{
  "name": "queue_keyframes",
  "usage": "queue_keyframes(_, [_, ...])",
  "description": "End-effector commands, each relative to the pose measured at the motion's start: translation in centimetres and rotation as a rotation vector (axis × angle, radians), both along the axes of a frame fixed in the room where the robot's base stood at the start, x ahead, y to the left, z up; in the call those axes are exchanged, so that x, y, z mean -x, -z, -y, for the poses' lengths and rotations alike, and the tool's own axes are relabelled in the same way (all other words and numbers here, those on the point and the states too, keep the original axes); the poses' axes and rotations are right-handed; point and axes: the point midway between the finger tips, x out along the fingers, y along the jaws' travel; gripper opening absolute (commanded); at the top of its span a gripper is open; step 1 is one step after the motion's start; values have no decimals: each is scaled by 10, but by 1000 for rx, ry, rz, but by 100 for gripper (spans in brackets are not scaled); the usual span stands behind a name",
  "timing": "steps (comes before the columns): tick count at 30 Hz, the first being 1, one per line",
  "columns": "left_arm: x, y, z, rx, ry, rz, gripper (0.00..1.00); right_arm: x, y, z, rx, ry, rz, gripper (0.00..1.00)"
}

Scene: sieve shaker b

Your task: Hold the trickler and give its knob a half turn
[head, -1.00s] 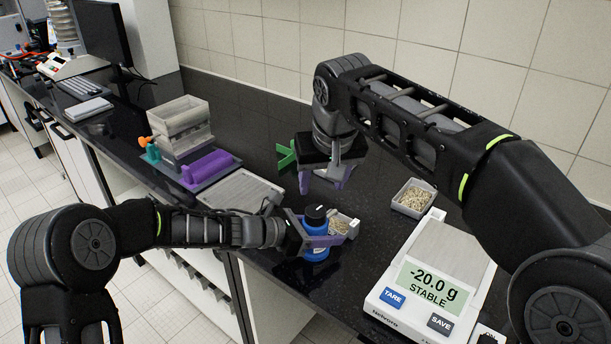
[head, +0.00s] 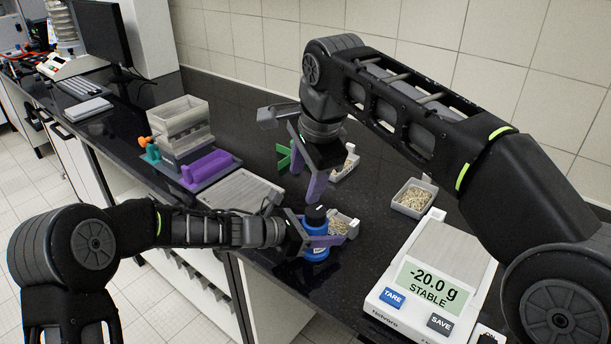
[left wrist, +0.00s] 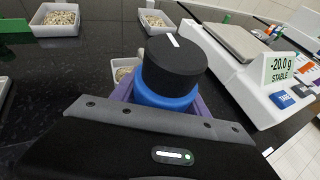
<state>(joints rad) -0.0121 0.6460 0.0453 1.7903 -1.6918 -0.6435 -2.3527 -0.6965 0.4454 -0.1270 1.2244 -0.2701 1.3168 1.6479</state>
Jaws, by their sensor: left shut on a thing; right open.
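The trickler is a blue bottle-like body (head: 316,254) with a black knob (head: 315,216) on top, upright at the counter's front. In the left wrist view the knob (left wrist: 174,66) bears a white mark, with the blue body (left wrist: 165,98) below it. My left gripper (head: 318,240) is shut on the blue body, its purple fingers around it below the knob. My right gripper (head: 317,184) is open and empty, its purple fingers pointing down just above and behind the knob, apart from it. Part of its fingers is hidden by its own housing.
A small dish of grains (head: 342,226) stands right beside the trickler. Another grain dish (head: 413,199) stands further right, and a third (head: 350,163) behind my right gripper. The balance (head: 436,262) reads -20.0 g at the right. A grey tray (head: 240,190) lies left.

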Motion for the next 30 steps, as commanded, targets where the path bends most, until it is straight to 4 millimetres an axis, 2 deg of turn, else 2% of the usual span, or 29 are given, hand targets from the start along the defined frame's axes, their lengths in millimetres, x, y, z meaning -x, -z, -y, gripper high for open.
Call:
queue_keyframes(12, [0, 0, 0, 0, 0, 0, 0, 0, 0, -1, -24, 60, -17, 52])
queue_keyframes(16, [0, 0, 0, 0, 0, 0, 0, -2, 1, 2, -24, 66, -19, 62])
queue_keyframes(19, [0, 0, 0, 0, 0, 0, 0, -8, 7, 14, -22, 90, -29, 65])
queue_keyframes(22, [0, 0, 0, 0, 0, 0, 0, -22, 15, 37, -35, 139, -50, 65])
queue_keyframes(26, [0, 0, 0, 0, 0, 0, 0, -30, 20, 52, -14, -5, -48, 65])
queue_keyframes(30, [0, 0, 0, 0, 0, 0, 0, -36, 23, 64, 31, -259, -16, 65])
